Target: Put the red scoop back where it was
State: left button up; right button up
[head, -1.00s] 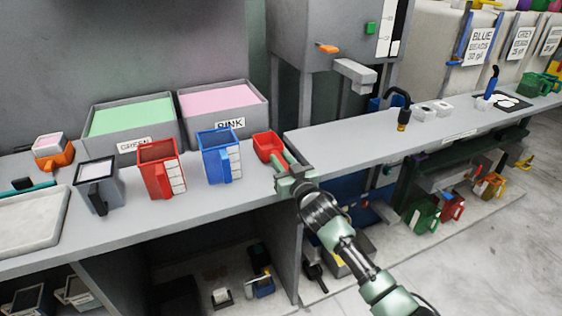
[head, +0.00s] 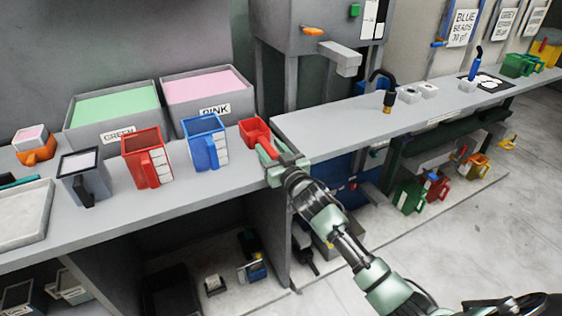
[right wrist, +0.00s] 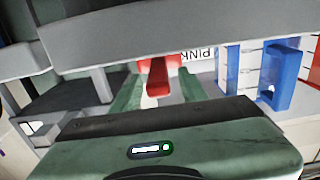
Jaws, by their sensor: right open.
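The red scoop (head: 254,131) sits on the grey counter, right of the blue jug and in front of the pink bin's right corner. Its handle points towards my right gripper (head: 271,155). The right gripper is open at the counter's front edge. In the right wrist view, the red handle (right wrist: 158,82) lies between the two green fingers of the right gripper (right wrist: 158,92), with gaps at its sides. Part of the scoop's bowl is hidden there by a grey bar across the view. My left gripper is not in view.
The blue jug (head: 205,143) stands close left of the scoop, then the red jug (head: 147,158) and a grey jug (head: 85,177). The pink bin (head: 210,98) and green bin (head: 115,118) stand behind.

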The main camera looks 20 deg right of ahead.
jog(key=s, duration=1)
jog(key=shift+d, duration=0.2)
jog(key=shift+s, duration=0.1)
jog(key=s+d+f+g, duration=0.1)
jog(key=s+f+g, duration=0.15)
jog(key=f, duration=0.95)
jog(key=s+f+g, duration=0.2)
jog(key=f+g, duration=0.1)
jog(key=f, duration=0.9)
jog(key=s+f+g, duration=0.2)
jog(key=s+f, duration=0.5)
jog(key=f, duration=0.4)
jog(key=s+f+g, duration=0.3)
jog(key=s+f, duration=0.5)
jog(key=f, duration=0.2)
jog(key=s+a+f+g, duration=0.1)
jog(key=s+f, duration=0.4)
jog(key=s, duration=0.6)
jog(key=s+a+f+n+g, duration=0.1)
jog(key=s+f, duration=0.4)
jog(key=s, duration=0.5)
jog(key=s+a+f+n+g, duration=0.1)
jog(key=s+f+g, duration=0.3)
jog(key=s, duration=0.7)
jog(key=shift+s+a+f+h, duration=0.3)
jog(key=shift+s+a+f, duration=0.05)
jog(key=shift+a+f, duration=0.45)
jog(key=shift+g, duration=0.25)
